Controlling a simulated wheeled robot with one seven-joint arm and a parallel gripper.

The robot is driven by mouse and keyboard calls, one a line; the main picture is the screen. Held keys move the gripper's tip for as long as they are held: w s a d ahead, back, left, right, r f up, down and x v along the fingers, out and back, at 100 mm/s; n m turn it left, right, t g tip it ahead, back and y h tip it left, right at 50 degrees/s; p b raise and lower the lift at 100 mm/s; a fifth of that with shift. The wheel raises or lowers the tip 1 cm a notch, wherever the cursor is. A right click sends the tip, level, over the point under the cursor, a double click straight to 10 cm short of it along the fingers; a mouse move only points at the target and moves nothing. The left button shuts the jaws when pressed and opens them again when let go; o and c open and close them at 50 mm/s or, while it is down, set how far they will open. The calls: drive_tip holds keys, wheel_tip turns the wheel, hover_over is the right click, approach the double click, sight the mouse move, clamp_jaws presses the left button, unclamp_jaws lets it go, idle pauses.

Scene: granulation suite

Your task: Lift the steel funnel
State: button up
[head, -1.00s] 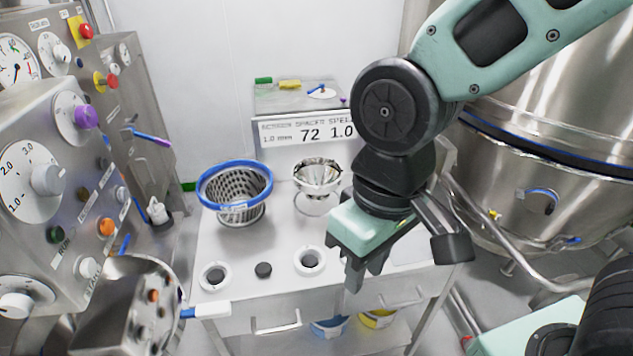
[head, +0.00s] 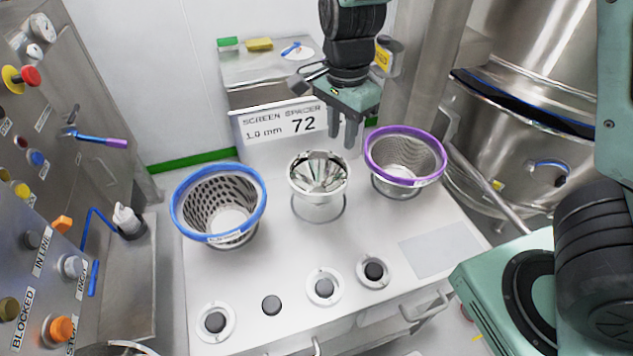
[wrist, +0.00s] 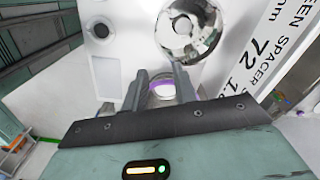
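The steel funnel (head: 318,174) is a shiny cone with a wide mouth. It sits upright in a ring stand on the white bench, between two baskets. It also shows in the wrist view (wrist: 192,27), near the top. My gripper (head: 343,147) hangs fingers-down behind and a little right of the funnel in the head view, apart from it. In the wrist view, my gripper (wrist: 160,88) shows a clear gap between its two fingers, with nothing held.
A blue-rimmed basket (head: 218,205) stands left of the funnel, and a purple-rimmed basket (head: 404,157) stands close on its right. A sign (head: 279,124) stands behind. Several black round pieces (head: 271,305) lie toward the bench front. The bench middle (head: 268,262) is clear.

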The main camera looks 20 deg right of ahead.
sight(339, 187)
wheel_tip(339, 187, down, 16)
drive_tip(key=shift+d+r+p, duration=0.1)
drive_tip(key=shift+r+p, duration=0.1)
drive_tip(key=shift+p, duration=0.2)
drive_tip(key=shift+c, duration=0.3)
clamp_jaws()
idle(1.2)
